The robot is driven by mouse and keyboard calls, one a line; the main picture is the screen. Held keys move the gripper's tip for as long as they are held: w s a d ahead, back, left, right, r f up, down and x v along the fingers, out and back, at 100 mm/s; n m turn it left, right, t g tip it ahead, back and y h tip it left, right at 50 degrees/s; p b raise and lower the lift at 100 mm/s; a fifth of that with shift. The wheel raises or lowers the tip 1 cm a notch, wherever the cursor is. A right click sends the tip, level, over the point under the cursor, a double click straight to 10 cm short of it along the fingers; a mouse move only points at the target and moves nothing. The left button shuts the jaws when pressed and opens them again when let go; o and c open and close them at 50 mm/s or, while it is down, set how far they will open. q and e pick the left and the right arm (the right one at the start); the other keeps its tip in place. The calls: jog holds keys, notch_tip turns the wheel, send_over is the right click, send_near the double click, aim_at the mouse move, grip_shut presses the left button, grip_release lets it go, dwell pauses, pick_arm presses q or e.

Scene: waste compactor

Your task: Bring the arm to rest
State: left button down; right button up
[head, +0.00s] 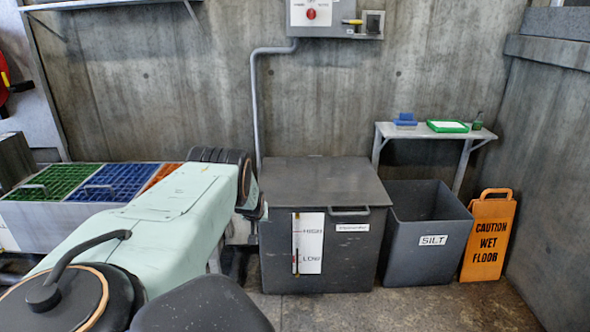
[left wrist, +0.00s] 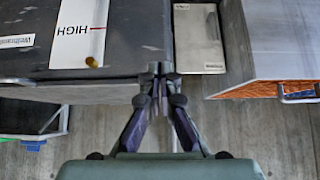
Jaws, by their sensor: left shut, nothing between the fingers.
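My left arm (head: 165,215) reaches in from the left in the head view, with its pale green link crossing the lower left. Its gripper is mostly hidden there behind my arm. In the left wrist view my left gripper (left wrist: 160,72) is shut, with its fingertips together and nothing between them. The tips appear close to the edge of the dark grey box with the HIGH label (left wrist: 82,30); I cannot tell whether they touch it. My right gripper is in neither view.
The dark grey lidded box (head: 340,180) stands right of my arm. Beside it are an open SILT bin (head: 432,262), an orange wet-floor sign (head: 489,240) and a small shelf (head: 405,132). Green and blue grated compartments (head: 112,180) lie behind my arm. Front right floor (head: 420,312) is clear.

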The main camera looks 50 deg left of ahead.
pick_arm(q)
jog(key=shift+a+f, duration=0.1)
jog(key=shift+f, duration=0.1)
jog(key=s+d+f+m+h, duration=0.1)
jog(key=s+d+f, duration=0.1)
jog(key=d+f, duration=0.35)
jog(key=s+d+f+m+h, duration=0.1)
jog(key=s+d+f, duration=0.15)
jog(key=d, duration=0.55)
jog(key=s+d+f+m+g+h+p, duration=0.1)
jog(key=s+d, duration=0.2)
jog(key=d, duration=0.7)
jog(key=s+d+f+m+h+p, duration=0.15)
jog(key=s+d, duration=0.25)
jog(key=d, duration=0.6)
jog(key=s+d+r+m+g+h, duration=0.2)
jog(key=s+d+r, duration=0.2)
jog(key=s+d, duration=0.6)
jog(key=s+d+r+m+g+p, duration=0.2)
jog(key=s+d+r+m+p, duration=0.1)
jog(key=s+d+r, duration=0.5)
jog(key=shift+s+d+r, duration=0.35)
jog(key=shift+s+r, duration=0.6)
jog(key=shift+r, duration=0.1)
